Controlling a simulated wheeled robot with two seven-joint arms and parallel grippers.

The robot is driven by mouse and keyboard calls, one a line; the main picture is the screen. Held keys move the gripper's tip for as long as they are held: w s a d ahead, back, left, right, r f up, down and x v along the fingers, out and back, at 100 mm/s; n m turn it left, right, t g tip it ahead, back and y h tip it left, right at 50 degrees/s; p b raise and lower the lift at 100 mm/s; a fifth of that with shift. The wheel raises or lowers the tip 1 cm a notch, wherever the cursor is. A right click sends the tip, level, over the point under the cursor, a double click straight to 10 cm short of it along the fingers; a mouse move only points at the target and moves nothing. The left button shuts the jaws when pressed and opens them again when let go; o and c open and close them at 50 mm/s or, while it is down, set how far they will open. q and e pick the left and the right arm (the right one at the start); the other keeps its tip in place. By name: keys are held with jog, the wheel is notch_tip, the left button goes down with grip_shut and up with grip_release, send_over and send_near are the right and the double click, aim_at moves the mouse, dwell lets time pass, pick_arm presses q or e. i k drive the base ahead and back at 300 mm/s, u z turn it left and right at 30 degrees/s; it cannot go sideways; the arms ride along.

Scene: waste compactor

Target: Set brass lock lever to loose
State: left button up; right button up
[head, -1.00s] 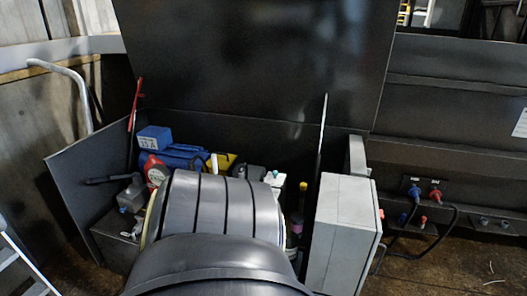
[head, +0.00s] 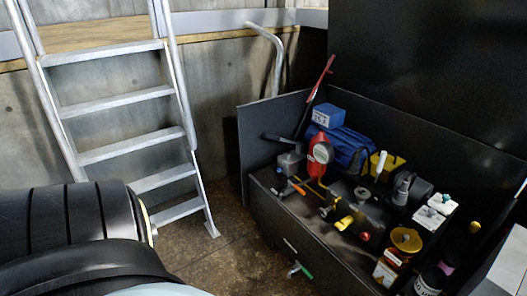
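I cannot single out the brass lock lever with certainty. In the head view a small yellow and brass-coloured fitting (head: 327,208) sits on top of the dark cabinet (head: 270,215), among other small parts. A short orange-handled lever (head: 297,187) lies to its left, and a yellow handle (head: 344,222) is close to its right. The lever's setting cannot be read at this size. Part of my own arm fills the lower left corner, well apart from the cabinet. Neither of my grippers shows.
A metal ladder (head: 125,93) stands left against a concrete wall. A red bar (head: 319,79) leans behind the cabinet, beside a blue box (head: 328,115) and a red item with a round gauge (head: 319,153). A green-handled valve (head: 303,270) sticks out in front. Bare floor lies left of the cabinet.

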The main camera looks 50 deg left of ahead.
aim_at(335, 201)
jog(key=u, duration=1.35)
jog(key=k, duration=0.25)
jog(key=z, duration=0.05)
